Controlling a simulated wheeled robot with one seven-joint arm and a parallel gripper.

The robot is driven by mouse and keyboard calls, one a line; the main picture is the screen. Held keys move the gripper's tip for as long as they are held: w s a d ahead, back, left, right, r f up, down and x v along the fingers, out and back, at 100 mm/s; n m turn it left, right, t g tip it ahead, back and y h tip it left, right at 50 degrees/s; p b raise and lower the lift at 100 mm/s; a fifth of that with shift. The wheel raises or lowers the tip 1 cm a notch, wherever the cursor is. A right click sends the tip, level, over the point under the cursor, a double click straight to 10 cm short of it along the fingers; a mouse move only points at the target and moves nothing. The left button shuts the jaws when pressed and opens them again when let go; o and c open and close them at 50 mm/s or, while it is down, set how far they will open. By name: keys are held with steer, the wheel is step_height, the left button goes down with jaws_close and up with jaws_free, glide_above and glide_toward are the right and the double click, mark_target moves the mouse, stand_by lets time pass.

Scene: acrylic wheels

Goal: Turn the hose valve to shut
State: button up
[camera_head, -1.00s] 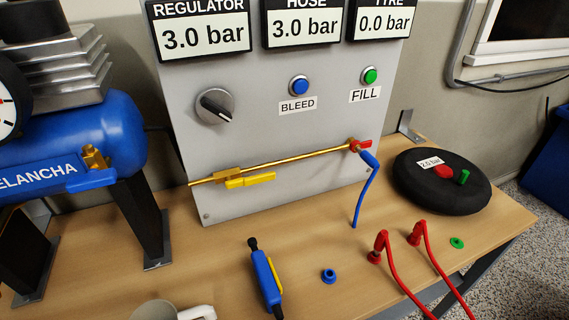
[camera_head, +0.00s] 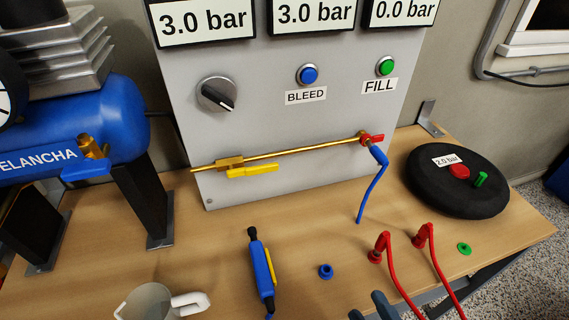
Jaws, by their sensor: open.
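A brass pipe (camera_head: 300,152) runs along the lower part of the grey panel. At its right end is a small valve with a red handle (camera_head: 373,139), where the blue hose (camera_head: 373,188) joins. The red handle lies roughly along the pipe. Further left on the pipe is a valve with a yellow lever (camera_head: 253,171), also lying along the pipe. Only the grey fingertips of my gripper (camera_head: 370,308) show at the bottom edge. They are apart, with nothing seen between them, well below and in front of the valves.
Two red hoses (camera_head: 432,262) stand up between my gripper and the bench's right side. A blue tool (camera_head: 261,268), a blue ring (camera_head: 326,271) and a white mug (camera_head: 150,302) are on the bench. A black tyre (camera_head: 455,195) lies at right. The panel has a knob (camera_head: 216,94) and buttons.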

steer(key=w+a+r+n, duration=0.35)
steer(key=w+a, duration=0.35)
steer(key=w, duration=0.3)
steer(key=n+t+y+p, duration=0.1)
steer(key=n+t+p, duration=0.1)
steer(key=n, duration=0.2)
glide_toward(262, 171)
steer(key=w, duration=0.3)
steer(key=x, duration=0.7)
steer(key=shift+w+a+p, duration=0.25)
steer(key=shift+a+p, duration=0.05)
steer(key=shift+a, duration=0.15)
jaws_close()
